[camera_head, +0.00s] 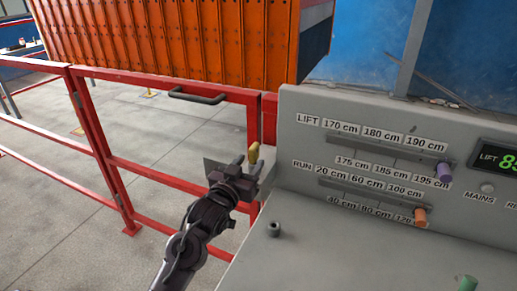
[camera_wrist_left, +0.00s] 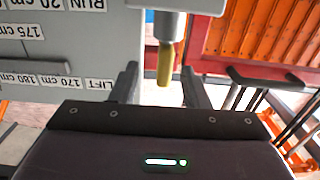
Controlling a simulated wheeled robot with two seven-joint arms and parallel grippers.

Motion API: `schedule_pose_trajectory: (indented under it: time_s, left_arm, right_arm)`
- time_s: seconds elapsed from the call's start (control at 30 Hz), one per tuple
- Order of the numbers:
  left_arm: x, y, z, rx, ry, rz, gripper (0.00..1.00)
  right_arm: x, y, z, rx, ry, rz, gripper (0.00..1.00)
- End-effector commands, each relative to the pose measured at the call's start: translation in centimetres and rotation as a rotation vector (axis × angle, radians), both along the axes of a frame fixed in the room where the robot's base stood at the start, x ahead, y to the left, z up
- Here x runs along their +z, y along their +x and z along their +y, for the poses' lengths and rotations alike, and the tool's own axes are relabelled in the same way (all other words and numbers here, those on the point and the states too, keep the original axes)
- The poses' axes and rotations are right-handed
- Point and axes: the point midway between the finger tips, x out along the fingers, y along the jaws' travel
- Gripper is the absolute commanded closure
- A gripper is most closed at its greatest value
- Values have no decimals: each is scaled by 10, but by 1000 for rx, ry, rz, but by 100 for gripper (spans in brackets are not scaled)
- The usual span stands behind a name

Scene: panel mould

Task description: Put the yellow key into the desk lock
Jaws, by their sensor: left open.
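The yellow key (camera_head: 253,154) is by the left side of the grey desk, at the tips of my left gripper (camera_head: 248,164). In the left wrist view the key (camera_wrist_left: 165,63) shows between the two spread fingers (camera_wrist_left: 160,86), with a gap on each side. The gripper is open and not closed on the key. The key's far end meets a pale metal piece in that view. A short grey cylinder (camera_head: 274,229) stands on the desk top; it may be the desk lock, but I cannot tell for sure. My right gripper is out of view.
The grey desk panel (camera_head: 300,110) carries a purple slider knob (camera_head: 444,171), an orange slider knob (camera_head: 420,215) and a lit display (camera_head: 497,158). A green knob (camera_head: 467,283) is at the front. A red railing (camera_head: 180,180) runs at the left, before an orange slatted block (camera_head: 170,40).

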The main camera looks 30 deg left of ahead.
Motion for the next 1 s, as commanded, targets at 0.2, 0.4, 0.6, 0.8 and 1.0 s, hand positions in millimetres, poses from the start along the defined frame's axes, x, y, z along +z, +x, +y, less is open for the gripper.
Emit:
schedule_pose_trajectory:
  time_s: [0.2, 0.4, 0.6, 0.8, 1.0]
  left_arm:
    - [4, 25, 3, 1, 0, 0, 58]
    - [12, 52, 9, 0, 1, 1, 58]
    - [7, 71, 10, 0, 1, 1, 58]
    - [5, 72, 10, 0, 2, 0, 58]
    - [5, 72, 10, 0, 1, 1, 78]
  right_arm:
    - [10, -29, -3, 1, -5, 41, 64]
    - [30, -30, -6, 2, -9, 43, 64]
    - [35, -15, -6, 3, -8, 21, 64]
    - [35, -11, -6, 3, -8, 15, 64]
    - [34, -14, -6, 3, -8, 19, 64]
